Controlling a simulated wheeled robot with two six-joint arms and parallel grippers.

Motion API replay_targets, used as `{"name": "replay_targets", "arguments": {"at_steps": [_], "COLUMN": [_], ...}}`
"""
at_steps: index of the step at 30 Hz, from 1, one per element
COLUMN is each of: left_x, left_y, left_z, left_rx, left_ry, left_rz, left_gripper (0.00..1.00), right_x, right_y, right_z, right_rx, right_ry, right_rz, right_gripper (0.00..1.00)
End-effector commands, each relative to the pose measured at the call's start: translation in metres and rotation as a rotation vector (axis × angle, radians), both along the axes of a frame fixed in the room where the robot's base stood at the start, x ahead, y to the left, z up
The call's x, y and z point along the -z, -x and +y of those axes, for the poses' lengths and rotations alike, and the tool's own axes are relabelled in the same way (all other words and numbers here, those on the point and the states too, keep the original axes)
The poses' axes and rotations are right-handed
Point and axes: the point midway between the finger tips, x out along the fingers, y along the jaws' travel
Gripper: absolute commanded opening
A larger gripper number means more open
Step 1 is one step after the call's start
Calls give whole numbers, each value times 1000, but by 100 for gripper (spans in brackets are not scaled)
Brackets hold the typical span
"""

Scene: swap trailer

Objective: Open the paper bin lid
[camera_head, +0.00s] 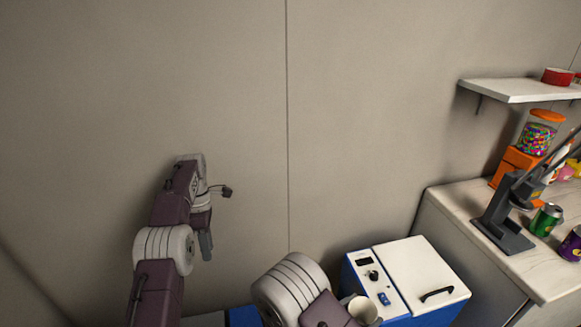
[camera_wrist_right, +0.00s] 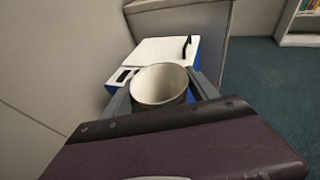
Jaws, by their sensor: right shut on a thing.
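My right gripper (camera_wrist_right: 160,88) is shut on a white cup (camera_wrist_right: 160,76), with one grey finger on each side of it. The cup (camera_head: 364,309) also shows in the head view, partly behind my right arm. My left gripper (camera_head: 206,244) hangs in front of the wall with a grey finger pointing down; its opening cannot be made out. A blue edge (camera_head: 243,317) shows at the bottom of the head view, mostly cut off; I cannot tell whether it is the paper bin. No lid marked as paper is readable.
A blue box with a white top (camera_head: 418,266), black handle and control panel stands right of the cup. A counter (camera_head: 480,238) holds a grey press-like device (camera_head: 505,220), cans and an orange candy dispenser (camera_head: 520,160). A shelf (camera_head: 515,90) is above. The wall is bare behind my left arm.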

Motion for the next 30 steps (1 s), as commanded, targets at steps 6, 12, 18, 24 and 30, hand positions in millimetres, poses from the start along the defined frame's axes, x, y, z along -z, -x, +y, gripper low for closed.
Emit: {"name": "replay_targets", "arguments": {"at_steps": [6, 12, 18, 24, 30], "left_x": [-50, -81, -83, -53, 0], "left_y": [20, 54, 110, 176, 245], "left_z": [-17, -36, -54, -63, -63], "left_rx": [33, 156, 443, 811, 1253], "left_ry": [-1, 16, 57, 96, 133], "left_rz": [-11, -45, -106, -166, -203], "left_gripper": [33, 33, 33, 33, 33], "right_x": [-5, -10, -15, -18, -18], "right_y": [0, 0, 0, 0, 0], "right_z": [0, 0, 0, 0, 0], "right_rx": [-1, -1, -1, 0, 0], "right_ry": [0, 0, 0, 0, 0], "right_rz": [0, 0, 0, 0, 0], "right_gripper": [31, 31, 31, 31, 31]}}
